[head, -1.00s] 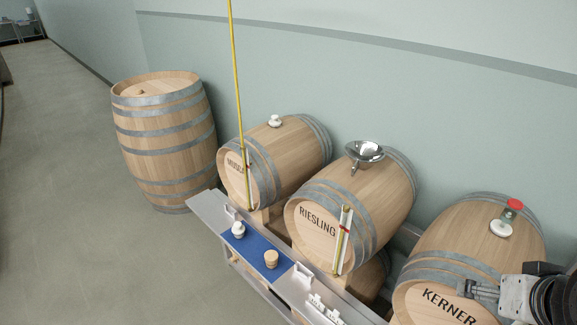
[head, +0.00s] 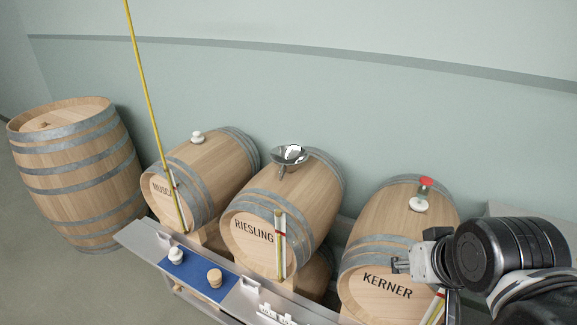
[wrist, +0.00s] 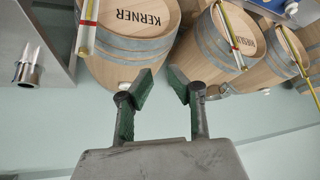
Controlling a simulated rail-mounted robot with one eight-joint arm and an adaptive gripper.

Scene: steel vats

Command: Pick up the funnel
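The funnel (head: 289,155) is a shiny metal bowl with a short spout, resting on top of the Riesling barrel (head: 300,190) in the head view. My gripper (head: 396,266) is to its right and nearer, in front of the Kerner barrel (head: 375,225), well apart from the funnel. In the wrist view my gripper (wrist: 161,84) is open, with a clear gap between its green-padded fingers and nothing in it. A small metallic shape beside the right finger there may be the funnel; I cannot tell.
A white bung with a red-topped piece (head: 421,195) stands on the Kerner barrel. A yellow rod (head: 155,120) rises by the left barrel (head: 205,175). A shelf with a blue mat (head: 225,268) runs in front. An upright barrel (head: 80,175) stands far left.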

